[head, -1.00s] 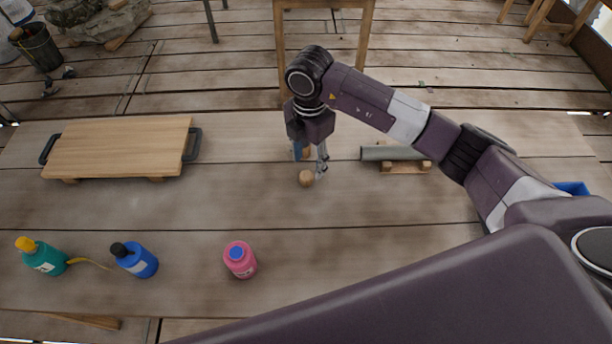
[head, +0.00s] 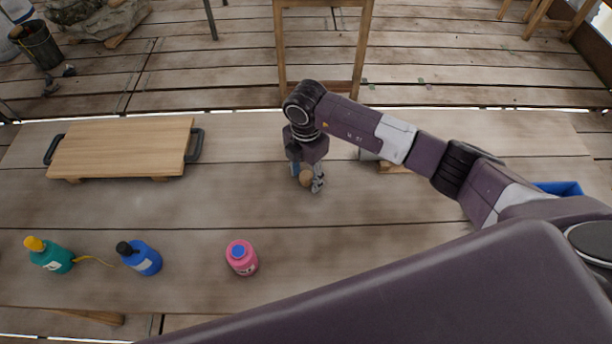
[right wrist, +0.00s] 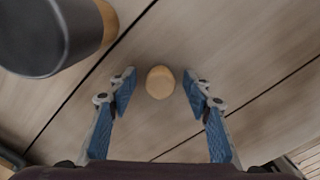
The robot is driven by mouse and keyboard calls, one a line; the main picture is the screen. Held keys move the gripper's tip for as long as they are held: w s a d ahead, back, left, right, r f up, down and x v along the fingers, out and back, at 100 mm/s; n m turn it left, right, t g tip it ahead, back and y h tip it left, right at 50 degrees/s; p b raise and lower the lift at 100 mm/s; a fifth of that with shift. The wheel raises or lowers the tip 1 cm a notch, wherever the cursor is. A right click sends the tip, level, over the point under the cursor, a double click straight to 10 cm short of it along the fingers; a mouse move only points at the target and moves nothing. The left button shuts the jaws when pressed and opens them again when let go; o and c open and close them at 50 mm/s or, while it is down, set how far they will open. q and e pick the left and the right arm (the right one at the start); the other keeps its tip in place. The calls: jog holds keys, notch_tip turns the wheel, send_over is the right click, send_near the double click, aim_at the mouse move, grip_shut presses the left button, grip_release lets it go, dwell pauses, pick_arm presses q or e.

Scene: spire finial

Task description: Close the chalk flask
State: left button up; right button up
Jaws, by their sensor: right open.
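My right gripper (head: 307,184) points down over the middle of the table, open. A small round wooden piece, like a stopper (head: 305,177), is between its fingers. In the right wrist view this stopper (right wrist: 160,83) sits on the boards between the two blue fingertips, with a gap on each side. A dark grey rounded body with a wooden band (right wrist: 45,35) fills the upper left there, cut off by the frame. I cannot tell whether it is the chalk flask, and it does not show clearly in the head view. My left gripper is out of view.
A wooden board with dark handles (head: 122,148) lies at left. A blue bin (head: 560,188) shows at right. The table's centre left is clear.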

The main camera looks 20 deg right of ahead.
aim_at(306, 175)
jog(key=shift+c, duration=0.6)
jog(key=c, duration=0.8)
jog(key=shift+o, duration=0.2)
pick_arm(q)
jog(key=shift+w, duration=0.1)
pick_arm(e)
jog(key=shift+r, duration=0.15)
pick_arm(q)
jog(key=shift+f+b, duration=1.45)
jog(key=shift+b, duration=0.05)
pick_arm(e)
notch_tip(306, 175, up, 20)
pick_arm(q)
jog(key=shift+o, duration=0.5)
